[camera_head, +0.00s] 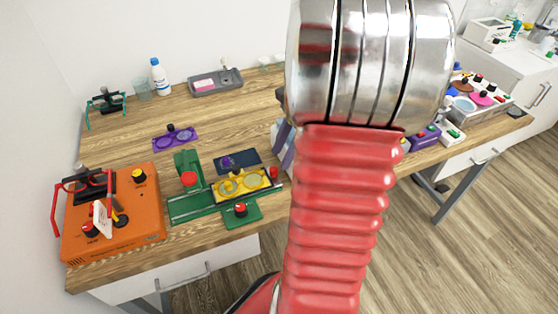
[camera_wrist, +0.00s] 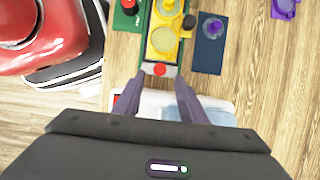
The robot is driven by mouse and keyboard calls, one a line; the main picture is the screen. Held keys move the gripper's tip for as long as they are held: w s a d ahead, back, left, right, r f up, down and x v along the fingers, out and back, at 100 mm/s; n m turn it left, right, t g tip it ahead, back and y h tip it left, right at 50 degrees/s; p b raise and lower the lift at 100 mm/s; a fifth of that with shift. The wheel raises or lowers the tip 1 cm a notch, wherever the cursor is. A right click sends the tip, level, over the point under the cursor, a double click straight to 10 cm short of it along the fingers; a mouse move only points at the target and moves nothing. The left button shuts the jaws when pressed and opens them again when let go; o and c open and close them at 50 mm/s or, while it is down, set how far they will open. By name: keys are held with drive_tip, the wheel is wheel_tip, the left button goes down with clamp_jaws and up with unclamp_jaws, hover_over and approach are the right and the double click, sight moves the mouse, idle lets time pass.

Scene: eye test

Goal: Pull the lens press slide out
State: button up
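The lens press (camera_head: 187,170) is green, with a red knob and a long green base, on the left part of the wooden table. Its yellow slide (camera_head: 258,184) carries round lens seats and lies along the green rail; it also shows in the wrist view (camera_wrist: 163,40). A red piece (camera_wrist: 158,69) sits at the slide's near end there. My gripper (camera_wrist: 158,90) is open, its two purple fingers spread beyond that end, with a gap visible and nothing seen between them. In the head view my arm hides most of the gripper.
A green box with a red button (camera_head: 241,210) sits in front. A dark blue plate (camera_wrist: 208,45) and a purple lens holder (camera_head: 175,138) lie behind.

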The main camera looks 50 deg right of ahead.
drive_tip(key=v, duration=0.9)
drive_tip(key=shift+r, duration=0.15)
drive_tip(key=s+a+r+n+t+h, duration=0.1)
drive_tip(key=a+n+t+h, duration=0.2)
drive_tip(key=a+n, duration=2)
drive_tip(key=a+h, duration=0.1)
drive_tip(key=a, duration=0.7)
drive_tip(key=shift+a+r+t, duration=0.25)
drive_tip(key=shift+r+t, duration=0.05)
drive_tip(key=shift+t, duration=0.1)
drive_tip(key=shift+s, duration=0.1)
